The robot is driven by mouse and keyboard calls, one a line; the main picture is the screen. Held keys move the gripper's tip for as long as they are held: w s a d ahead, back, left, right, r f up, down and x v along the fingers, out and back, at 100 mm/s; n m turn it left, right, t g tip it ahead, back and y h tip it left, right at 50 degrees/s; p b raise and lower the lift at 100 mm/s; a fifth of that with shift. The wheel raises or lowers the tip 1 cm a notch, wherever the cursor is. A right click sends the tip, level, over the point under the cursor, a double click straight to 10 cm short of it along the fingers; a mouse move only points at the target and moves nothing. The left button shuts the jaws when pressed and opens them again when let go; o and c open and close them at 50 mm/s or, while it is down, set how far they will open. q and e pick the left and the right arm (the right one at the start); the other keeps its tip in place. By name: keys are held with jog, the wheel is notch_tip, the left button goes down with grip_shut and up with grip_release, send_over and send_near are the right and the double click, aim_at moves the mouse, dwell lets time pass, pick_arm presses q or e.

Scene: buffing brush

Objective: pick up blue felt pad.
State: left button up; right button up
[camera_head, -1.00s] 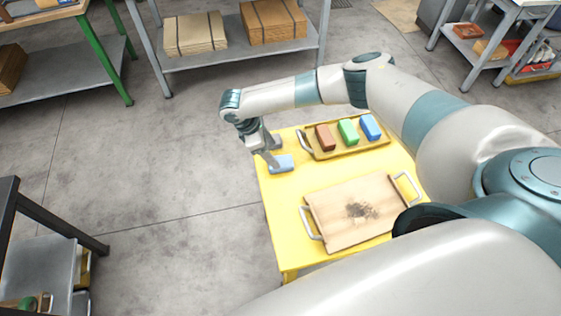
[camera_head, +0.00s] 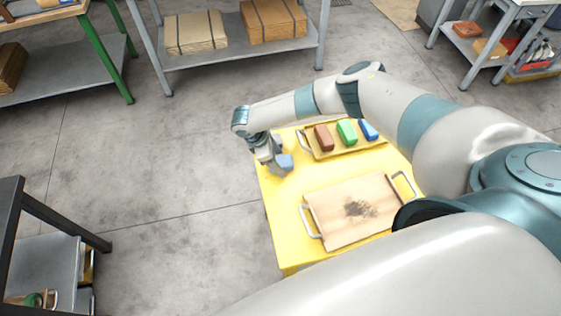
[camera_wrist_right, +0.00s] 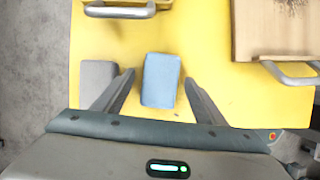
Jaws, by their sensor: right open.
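The blue felt pad (camera_head: 284,162) is a small light blue block near the left edge of the yellow table (camera_head: 289,237). In the right wrist view the pad (camera_wrist_right: 160,80) stands out against the yellow top, between and just beyond my open fingers. My right gripper (camera_head: 275,167) is right at the pad in the head view and partly hides it. In the wrist view the right gripper (camera_wrist_right: 157,88) is open, with a finger on each side of the pad's near end. A gap shows on both sides. My left gripper is not in view.
A tray (camera_head: 348,152) with brown, green and blue blocks lies at the table's back. A wooden board (camera_head: 330,205) with metal handles and a dark smudge lies in front. A grey block (camera_wrist_right: 97,80) shows beside the left finger in the wrist view. Shelves stand around the floor.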

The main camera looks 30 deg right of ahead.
aim_at(284, 160)
dwell(0.4)
jog(key=c, duration=1.1)
jog(key=shift+c, duration=0.2)
jog(key=shift+r, duration=0.15)
jog(key=shift+r+b, duration=0.4)
jog(key=shift+r, duration=0.2)
notch_tip(284, 160, up, 2)
jog(key=shift+r+b, duration=0.1)
jog(key=shift+b, duration=0.35)
jog(key=s+d+r+b, duration=0.2)
jog(key=s+d+r, duration=0.2)
jog(key=s+r, duration=0.3)
jog(key=s, duration=0.4)
jog(key=shift+r, duration=0.15)
